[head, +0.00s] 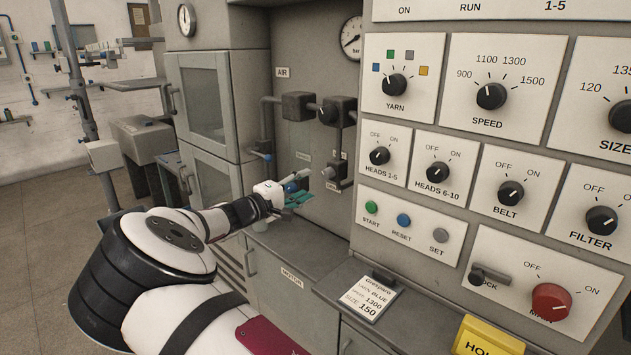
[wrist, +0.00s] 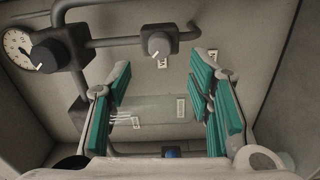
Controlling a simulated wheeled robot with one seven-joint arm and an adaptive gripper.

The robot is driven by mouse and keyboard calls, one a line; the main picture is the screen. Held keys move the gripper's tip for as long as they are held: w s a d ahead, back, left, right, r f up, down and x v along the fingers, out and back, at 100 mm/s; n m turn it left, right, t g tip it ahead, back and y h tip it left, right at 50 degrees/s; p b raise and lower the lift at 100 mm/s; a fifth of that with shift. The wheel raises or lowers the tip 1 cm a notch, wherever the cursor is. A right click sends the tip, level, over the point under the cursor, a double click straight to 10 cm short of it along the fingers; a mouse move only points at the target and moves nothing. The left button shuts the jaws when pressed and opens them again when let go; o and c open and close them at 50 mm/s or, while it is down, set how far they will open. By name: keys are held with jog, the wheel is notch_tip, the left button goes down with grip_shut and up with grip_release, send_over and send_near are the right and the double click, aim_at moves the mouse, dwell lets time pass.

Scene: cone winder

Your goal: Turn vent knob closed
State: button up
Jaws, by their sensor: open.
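My gripper (head: 304,187) is open, with its teal fingers pointing into the recess that holds the pipework. In the wrist view my gripper (wrist: 160,88) shows its two teal pads wide apart with nothing between them. A small grey round knob (wrist: 159,46) on a dark pipe block lies beyond the fingertips, near the middle top. A larger dark knob (wrist: 44,57) on another block is at the left. In the head view a grey knob (head: 329,172) is just right of my fingers, and a black knob (head: 327,115) is above. Labels are too small to read, so I cannot tell which is the vent knob.
A pressure gauge (head: 351,38) sits above the recess. The control panel with several knobs and buttons fills the right, with its red-knobbed main switch (head: 551,301) low down. A grey cabinet (head: 205,95) stands left of the recess. A ledge (head: 300,250) lies below my gripper.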

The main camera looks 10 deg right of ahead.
jog(key=shift+v, duration=1.75)
jog(key=s+d+m+g+y, duration=0.1)
jog(key=s+d+g, duration=0.1)
jog(key=s+d, duration=0.1)
jog(key=s+d+m+g+y, duration=0.1)
jog(key=s+d+m+g, duration=0.1)
jog(key=d, duration=0.4)
jog(key=s+d+m+g+y, duration=0.1)
jog(key=s+d+g, duration=0.1)
jog(key=s+d, duration=0.1)
jog(key=shift+s+d+f+g, duration=0.1)
jog(key=shift+s+d+g, duration=0.1)
jog(key=shift+d, duration=0.25)
jog(key=shift+s+d+g, duration=0.15)
jog(key=shift+d+g, duration=0.05)
jog(key=shift+d, duration=0.25)
jog(key=s+a+r+y, duration=0.1)
jog(key=s+y, duration=0.3)
jog(key=s, duration=0.8)
jog(key=s+a+r+m+y, duration=0.1)
jog(key=s+r+y, duration=0.2)
jog(key=s, duration=1)
jog(key=s+a+r+m+t+y, duration=0.1)
jog(key=s+r+y, duration=0.2)
jog(key=s, duration=0.9)
jog(key=shift+s+r+y, duration=0.15)
jog(key=shift+r+y, duration=0.05)
jog(key=shift+y, duration=0.6)
jog(key=shift+d, duration=0.1)
